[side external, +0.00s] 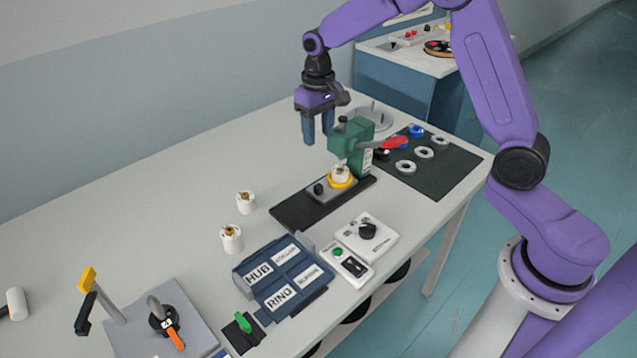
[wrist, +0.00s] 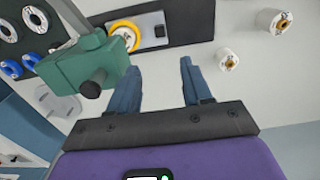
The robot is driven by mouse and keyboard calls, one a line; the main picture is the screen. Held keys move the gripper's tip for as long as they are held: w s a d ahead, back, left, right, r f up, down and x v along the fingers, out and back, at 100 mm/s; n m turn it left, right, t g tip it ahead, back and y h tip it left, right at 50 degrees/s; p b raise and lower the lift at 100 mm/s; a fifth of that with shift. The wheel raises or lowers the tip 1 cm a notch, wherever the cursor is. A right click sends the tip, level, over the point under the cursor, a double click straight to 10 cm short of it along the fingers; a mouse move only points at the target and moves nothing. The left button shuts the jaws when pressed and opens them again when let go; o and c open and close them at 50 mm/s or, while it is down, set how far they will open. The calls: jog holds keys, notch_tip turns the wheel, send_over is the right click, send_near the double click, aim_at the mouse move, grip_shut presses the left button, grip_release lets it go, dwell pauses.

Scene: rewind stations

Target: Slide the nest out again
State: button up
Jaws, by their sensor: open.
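The nest is a small grey plate (side external: 331,197) with a black knob (side external: 318,188), on a dark track (side external: 290,213). It carries a yellow ring (side external: 341,182) with a white hub (side external: 340,172) standing in it. It sits at the foot of the green press (side external: 349,137), with the ring end towards the press. The yellow ring also shows in the wrist view (wrist: 112,30), partly hidden by the press. My gripper (side external: 318,138) is open and empty, above the table behind and left of the press. In the wrist view its fingertips (wrist: 160,66) are apart, with only table between them.
Two white hubs (side external: 245,202) (side external: 231,239) stand left of the track. A blue labelled tray (side external: 313,265) and white control boxes (side external: 380,238) lie in front. The table's back left is clear.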

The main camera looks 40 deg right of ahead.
aim_at(319, 186)
notch_tip(319, 186, down, 16)
jog(key=shift+f, duration=0.1)
dwell(0.4)
grip_shut()
